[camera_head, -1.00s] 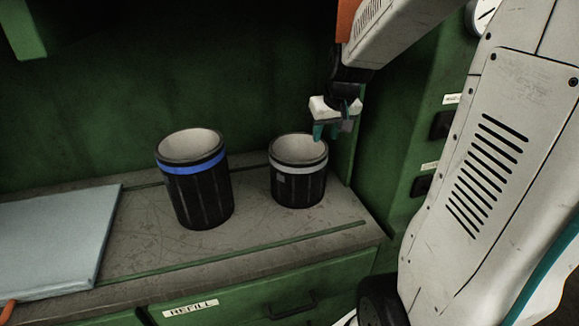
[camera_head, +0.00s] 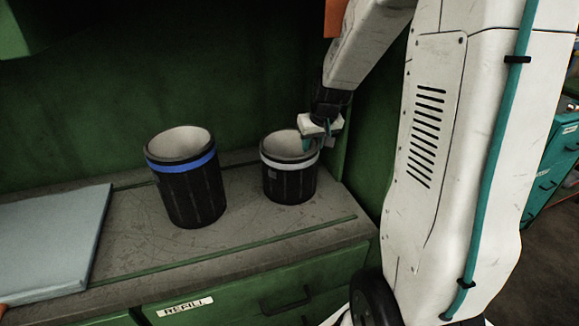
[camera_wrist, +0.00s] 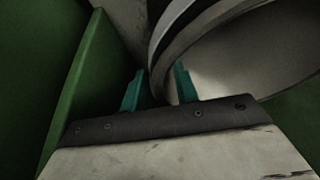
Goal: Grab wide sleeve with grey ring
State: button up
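The wide black sleeve with a grey ring (camera_head: 287,184) stands upright on the bench, right of the taller sleeve. My gripper (camera_head: 316,141) is at its right rear rim, pointing down. In the wrist view the sleeve (camera_wrist: 225,55) shows its pale inside and dark rim. The teal fingers of my gripper (camera_wrist: 160,88) are apart, one outside the sleeve and one on its inner side, with the rim between them. The gripper looks open; whether a finger touches the wall I cannot tell.
A taller black sleeve with a blue ring (camera_head: 187,192) stands to the left on the grey bench (camera_head: 240,232). A pale blue-grey slab (camera_head: 48,240) lies at the far left. Green walls (camera_head: 240,80) rise close behind and to the right of the grey-ringed sleeve.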

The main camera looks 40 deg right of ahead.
grip_shut()
jog(key=shift+r, duration=0.1)
dwell(1.1)
